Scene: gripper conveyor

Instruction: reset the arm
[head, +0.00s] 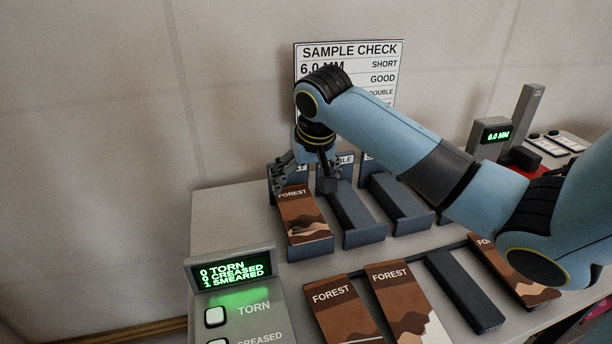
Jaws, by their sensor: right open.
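My right arm reaches in from the right, and its gripper (305,172) is over the back row of sloped holders, at the upper end of the leftmost one. The gripper is open, with its fingers apart. A brown wrapper marked FOREST (304,219) lies in that leftmost holder, just below the fingers. I cannot tell whether a finger touches it. The middle holder (352,212) and the right holder (399,204) beside it look empty. My left gripper does not show.
A SAMPLE CHECK sign (350,52) stands against the wall. In front lie more FOREST wrappers (345,308) and an empty dark holder (464,291). A counter panel (232,273) with a TORN button stands front left. A gauge (493,136) reading 0.0 MM stands at back right.

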